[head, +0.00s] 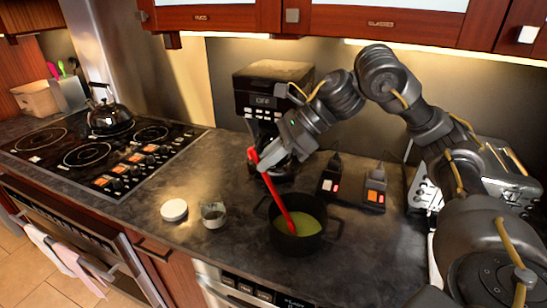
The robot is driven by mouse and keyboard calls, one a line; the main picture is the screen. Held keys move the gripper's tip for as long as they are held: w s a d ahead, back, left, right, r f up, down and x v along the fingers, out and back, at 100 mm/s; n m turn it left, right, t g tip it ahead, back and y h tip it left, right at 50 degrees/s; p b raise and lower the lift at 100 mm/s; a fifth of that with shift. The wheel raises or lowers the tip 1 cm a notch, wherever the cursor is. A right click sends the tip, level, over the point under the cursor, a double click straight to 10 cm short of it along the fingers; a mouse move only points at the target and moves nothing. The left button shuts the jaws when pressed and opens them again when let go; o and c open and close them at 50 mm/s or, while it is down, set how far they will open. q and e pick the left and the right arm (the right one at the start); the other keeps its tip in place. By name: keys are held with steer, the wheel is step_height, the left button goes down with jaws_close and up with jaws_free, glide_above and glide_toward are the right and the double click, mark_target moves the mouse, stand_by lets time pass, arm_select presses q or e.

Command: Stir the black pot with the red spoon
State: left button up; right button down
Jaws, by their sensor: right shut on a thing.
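The black pot (297,243) stands on the dark counter and holds a yellow-green liquid (308,225). The red spoon (275,190) slants down from my right gripper, and its lower end is in the pot, at the liquid. My right gripper (262,163) is shut on the upper part of the spoon's handle, above and to the left of the pot. My left gripper is not in view.
A glass jar (213,215) and a white round lid (174,210) lie left of the pot. A coffee maker (262,95) stands behind my gripper. A kettle (108,115) sits on the stove (95,155) at left. Switch boxes (375,192) are behind the pot. The counter's front left is clear.

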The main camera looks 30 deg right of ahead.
steer(key=shift+r, duration=0.1)
stand_by(0.4)
steer(key=shift+w+a+r+p, duration=0.1)
steer(key=shift+a+r+p, duration=0.05)
steer(key=shift+r+p, duration=0.35)
steer(key=shift+w+a+r+p, duration=0.1)
steer(key=shift+r+p, duration=0.35)
steer(key=shift+w+a+r+p, duration=0.2)
steer(key=shift+a+r+p, duration=0.25)
steer(key=shift+r+p, duration=0.65)
steer(key=shift+w+a+r+p, duration=0.15)
steer(key=shift+a+r+p, duration=0.25)
steer(key=shift+r+p, duration=0.7)
steer(key=shift+w+a+r+p, duration=0.2)
steer(key=shift+a+r+p, duration=0.25)
steer(key=shift+r+p, duration=0.6)
steer(key=shift+r+b, duration=0.25)
steer(key=shift+b, duration=0.05)
steer(key=shift+r, duration=0.1)
step_height(320, 180, up, 5)
steer(key=p, duration=0.4)
steer(key=shift+f, duration=0.25)
